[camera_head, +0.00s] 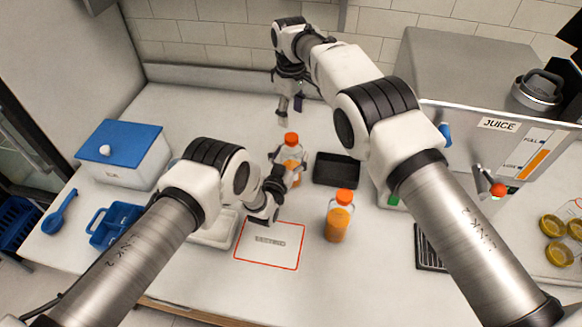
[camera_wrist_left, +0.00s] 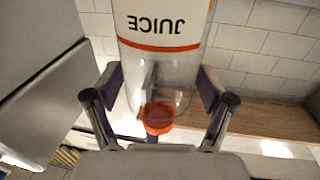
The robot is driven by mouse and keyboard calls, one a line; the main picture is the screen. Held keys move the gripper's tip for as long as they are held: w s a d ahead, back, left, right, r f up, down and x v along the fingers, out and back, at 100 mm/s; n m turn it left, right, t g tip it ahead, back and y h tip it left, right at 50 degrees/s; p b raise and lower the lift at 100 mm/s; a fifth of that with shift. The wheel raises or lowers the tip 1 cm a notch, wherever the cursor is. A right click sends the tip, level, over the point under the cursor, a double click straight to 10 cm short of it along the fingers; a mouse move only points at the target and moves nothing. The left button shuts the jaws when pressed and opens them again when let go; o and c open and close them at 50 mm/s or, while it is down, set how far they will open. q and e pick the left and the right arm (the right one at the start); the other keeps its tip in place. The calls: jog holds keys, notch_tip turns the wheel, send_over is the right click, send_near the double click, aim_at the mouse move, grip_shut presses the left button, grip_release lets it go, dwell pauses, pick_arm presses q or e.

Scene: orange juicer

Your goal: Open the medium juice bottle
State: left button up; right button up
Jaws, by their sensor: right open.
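A clear juice bottle (camera_head: 291,152) with an orange cap and orange juice low inside stands upright near the middle of the counter. My left gripper (camera_head: 286,175) has its fingers on both sides of this bottle and appears shut on it. In the left wrist view the bottle (camera_wrist_left: 160,70) shows upside down between the fingers (camera_wrist_left: 160,95), with its cap (camera_wrist_left: 158,117) on. My right gripper (camera_head: 290,108) is open and empty, pointing down behind and above the bottle. A second juice bottle (camera_head: 338,222), also capped in orange, stands nearer the front, apart from both grippers.
A black tray (camera_head: 337,170) lies right of the held bottle. A red-outlined mat (camera_head: 268,256) lies in front. A blue-lidded white box (camera_head: 122,145) and blue containers (camera_head: 113,226) stand left. The juicer (camera_head: 500,135) stands right, beyond my right arm.

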pick_arm(q)
jog(key=shift+w+f, duration=0.1)
jog(key=c, duration=1.1)
jog(key=o, duration=1.8)
jog(key=shift+c, duration=0.2)
